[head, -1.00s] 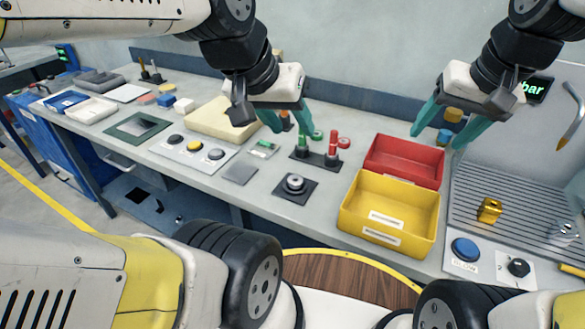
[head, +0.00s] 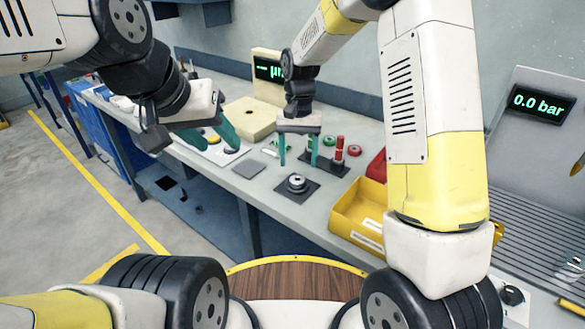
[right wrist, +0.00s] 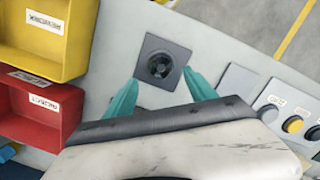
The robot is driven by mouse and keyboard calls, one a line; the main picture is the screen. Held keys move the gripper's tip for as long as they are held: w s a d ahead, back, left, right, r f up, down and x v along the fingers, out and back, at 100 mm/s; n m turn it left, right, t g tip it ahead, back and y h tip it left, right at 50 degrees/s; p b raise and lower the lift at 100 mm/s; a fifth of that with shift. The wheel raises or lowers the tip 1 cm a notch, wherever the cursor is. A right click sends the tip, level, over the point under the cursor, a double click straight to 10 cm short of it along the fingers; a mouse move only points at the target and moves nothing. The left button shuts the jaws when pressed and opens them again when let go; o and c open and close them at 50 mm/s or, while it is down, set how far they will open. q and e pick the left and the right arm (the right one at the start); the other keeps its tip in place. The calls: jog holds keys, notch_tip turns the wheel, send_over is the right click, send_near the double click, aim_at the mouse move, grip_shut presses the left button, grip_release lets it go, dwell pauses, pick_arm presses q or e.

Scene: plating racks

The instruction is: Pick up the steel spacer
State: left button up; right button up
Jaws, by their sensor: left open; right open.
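A round metal piece with a dark centre (head: 296,183), which looks like the steel spacer, sits on a dark square plate (head: 312,191) near the bench's front edge. In the right wrist view the round piece (right wrist: 160,65) looks dark, and I cannot tell whether it is one part or several. My right gripper (head: 298,161) is open and empty, pointing down above and slightly behind it. In the right wrist view the right fingertips (right wrist: 161,80) are spread on either side, short of the piece. My left gripper (head: 213,143) is open and empty over the bench further left.
The yellow bin (head: 350,208) and red bin (head: 376,165) are to the right, partly hidden by my right arm. A flat grey square (head: 248,168) lies to the left.

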aim_at(297, 183)
jog(key=f, duration=0.4)
jog(key=s+f, duration=0.1)
jog(key=f, duration=0.1)
jog(key=shift+a, duration=0.1)
jog(key=shift+w, duration=0.1)
grip_shut()
